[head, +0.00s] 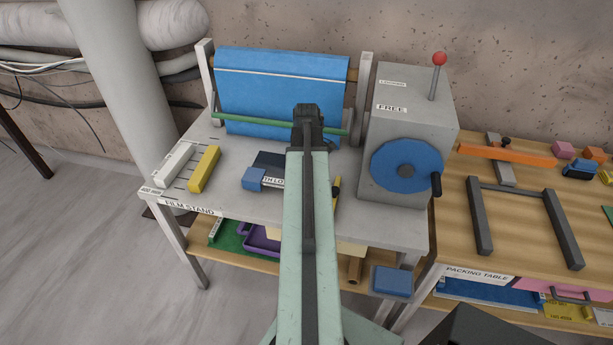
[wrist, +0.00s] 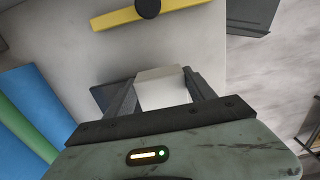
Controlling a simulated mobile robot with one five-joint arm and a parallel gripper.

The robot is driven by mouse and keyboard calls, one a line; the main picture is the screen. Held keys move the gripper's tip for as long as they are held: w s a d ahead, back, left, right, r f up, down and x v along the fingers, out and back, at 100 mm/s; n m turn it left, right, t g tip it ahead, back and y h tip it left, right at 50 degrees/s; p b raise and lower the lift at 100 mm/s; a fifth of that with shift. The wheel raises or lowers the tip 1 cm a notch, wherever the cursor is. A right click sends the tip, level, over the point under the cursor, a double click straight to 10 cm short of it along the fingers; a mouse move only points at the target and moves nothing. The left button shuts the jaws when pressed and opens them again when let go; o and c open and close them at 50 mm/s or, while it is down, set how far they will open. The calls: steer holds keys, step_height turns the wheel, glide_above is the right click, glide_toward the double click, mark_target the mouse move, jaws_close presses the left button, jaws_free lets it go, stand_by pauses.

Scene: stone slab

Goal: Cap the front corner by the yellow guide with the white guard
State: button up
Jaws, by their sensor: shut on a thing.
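My gripper (wrist: 159,83) is shut on a white block-like guard (wrist: 167,96), which sits between the two dark fingers in the wrist view. Behind it lies a pale grey top. The yellow guide (wrist: 166,10) is a bar with a black knob, beyond the fingertips and apart from the guard. In the head view only a sliver of the yellow guide (head: 336,188) shows right of my arm, on the grey film stand (head: 228,188). My arm hides the gripper and guard there. I cannot tell whether the guard touches the stand's edge.
A blue film roll (head: 280,85) spans the back, with a green rod (head: 240,120) before it. A grey crank box (head: 405,110) with a blue wheel stands right. White and yellow bars (head: 204,169) lie left. A blue block (head: 253,179) is beside my arm. A packing table stands right.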

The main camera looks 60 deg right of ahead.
steer(key=shift+f+b, duration=0.5)
steer(key=shift+f, duration=0.1)
steer(key=o, duration=1.4)
steer(key=shift+r, duration=0.1)
step_height(320, 180, up, 8)
steer(key=p, duration=0.8)
steer(key=shift+f, duration=0.2)
steer(key=shift+w, duration=0.1)
